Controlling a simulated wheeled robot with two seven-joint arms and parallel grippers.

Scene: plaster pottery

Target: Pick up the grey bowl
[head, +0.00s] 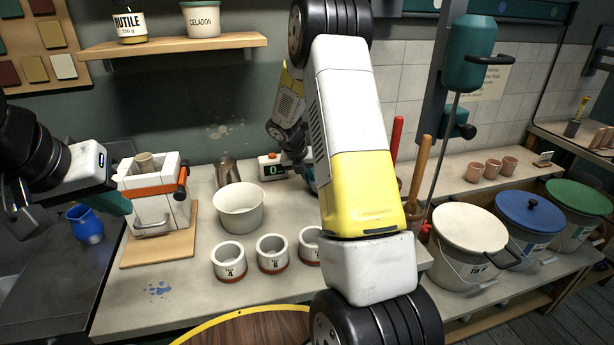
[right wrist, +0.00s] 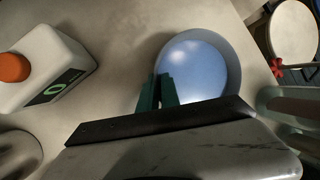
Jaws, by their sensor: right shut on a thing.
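The grey bowl (right wrist: 212,80), round with a smooth pale bluish inside, shows in the right wrist view. My right gripper (right wrist: 157,92) is shut on its near left rim, with the green fingers at the wall. In the head view my right arm hides the bowl, and only a bit of the right gripper (head: 309,178) shows beside the arm, next to the scale. My left gripper (head: 116,201) is at the left of the head view, by the white plaster mould; its jaw opening cannot be made out.
The scale (right wrist: 45,68) is close left of the bowl. A white tub (head: 240,211), a metal jug (head: 227,171) and several numbered cups (head: 229,262) stand on the bench. The mould (head: 152,210) has an orange strap. Lidded buckets (head: 468,240) stand at right.

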